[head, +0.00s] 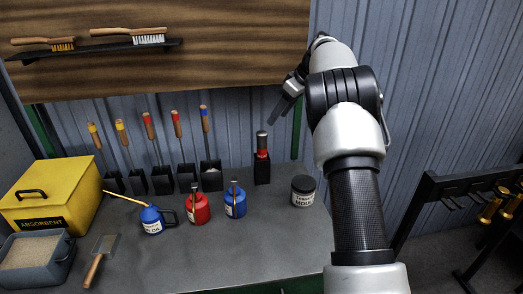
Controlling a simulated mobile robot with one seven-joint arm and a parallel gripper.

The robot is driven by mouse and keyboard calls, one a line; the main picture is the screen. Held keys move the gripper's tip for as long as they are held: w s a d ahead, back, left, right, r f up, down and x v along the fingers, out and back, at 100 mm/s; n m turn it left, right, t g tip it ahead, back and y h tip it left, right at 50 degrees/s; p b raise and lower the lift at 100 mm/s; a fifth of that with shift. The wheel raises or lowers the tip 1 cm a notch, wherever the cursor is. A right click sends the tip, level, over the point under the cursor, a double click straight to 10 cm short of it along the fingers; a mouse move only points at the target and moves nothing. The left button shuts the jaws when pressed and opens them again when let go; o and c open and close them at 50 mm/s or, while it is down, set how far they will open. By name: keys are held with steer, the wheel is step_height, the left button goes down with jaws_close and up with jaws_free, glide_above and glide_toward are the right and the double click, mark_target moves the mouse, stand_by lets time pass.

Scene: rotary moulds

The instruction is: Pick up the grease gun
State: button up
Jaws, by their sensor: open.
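No thing on the bench is labelled as a grease gun. The likeliest one is a short upright cylinder (262,143) with a grey top and a red band, standing in a black square holder (262,171) at the back of the bench, right of centre. My gripper (279,116) is in the air above and slightly right of it, apart from it, pointing down and left. Its jaws are open with nothing seen between them. My arm hides part of the wall and the bench's right end.
The grey bench (200,250) holds a blue oil can (152,220), a red can (199,208), another blue can (235,203) and a dark jar (303,190). Several long-handled tools stand in black holders behind. A yellow absorbent box (50,195) is left. A rack (450,190) stands right.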

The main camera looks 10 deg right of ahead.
mark_target(266, 133)
steer(key=p+x, duration=0.1)
steer(key=x, duration=0.9)
steer(key=shift+a+f, duration=0.2)
steer(key=shift+f, duration=0.05)
steer(key=x, duration=0.2)
steer(key=s+p+x, duration=0.1)
steer(key=x, duration=0.1)
steer(key=shift+w+f, duration=0.2)
steer(key=shift+f, duration=0.35)
steer(key=shift+w+f, duration=0.15)
steer(key=shift+f, duration=0.15)
steer(key=shift+r, duration=0.1)
jaws_close()
